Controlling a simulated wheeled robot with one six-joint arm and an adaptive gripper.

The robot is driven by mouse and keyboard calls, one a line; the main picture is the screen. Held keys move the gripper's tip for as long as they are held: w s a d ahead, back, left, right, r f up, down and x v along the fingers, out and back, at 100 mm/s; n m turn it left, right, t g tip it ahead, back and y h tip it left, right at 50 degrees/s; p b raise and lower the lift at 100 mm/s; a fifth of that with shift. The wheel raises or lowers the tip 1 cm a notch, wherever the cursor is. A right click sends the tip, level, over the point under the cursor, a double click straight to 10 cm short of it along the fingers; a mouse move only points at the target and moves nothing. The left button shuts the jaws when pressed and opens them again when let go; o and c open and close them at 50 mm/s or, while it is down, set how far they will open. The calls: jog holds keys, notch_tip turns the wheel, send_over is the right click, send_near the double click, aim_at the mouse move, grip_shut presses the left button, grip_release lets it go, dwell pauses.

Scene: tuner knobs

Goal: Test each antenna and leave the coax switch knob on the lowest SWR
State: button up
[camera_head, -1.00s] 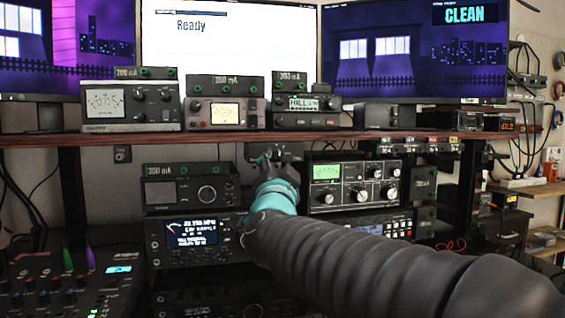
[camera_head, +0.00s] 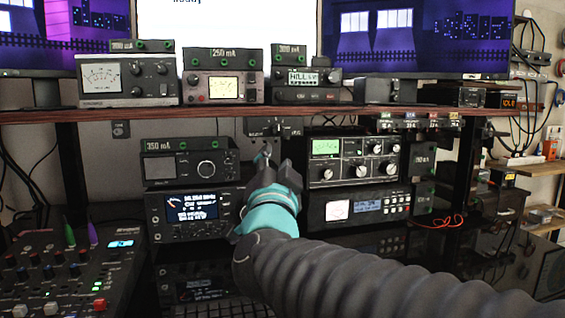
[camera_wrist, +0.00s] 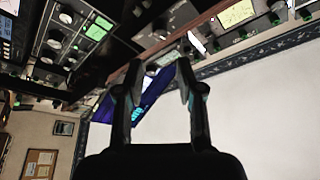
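The coax switch appears to be the small dark box (camera_head: 273,127) hung under the shelf at centre in the head view. Its knob is hard to make out near my gripper. My gripper (camera_head: 271,160), with its teal wrist, is just below and in front of this box. The wrist view shows my gripper (camera_wrist: 160,62) open, with nothing between its two fingers. The tuner (camera_head: 355,172) stands right of my gripper, with a lit green meter and several knobs; it seems to show in the wrist view (camera_wrist: 88,25). A radio below it has a white meter (camera_head: 338,210); readings are too small.
A wooden shelf (camera_head: 210,113) with several meter boxes runs above my gripper. A radio with a lit screen (camera_head: 192,213) is left of my arm. A mixer (camera_head: 65,275) is at lower left. Red wires (camera_head: 440,221) hang at right.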

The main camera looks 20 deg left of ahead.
grip_shut()
dwell(1.0)
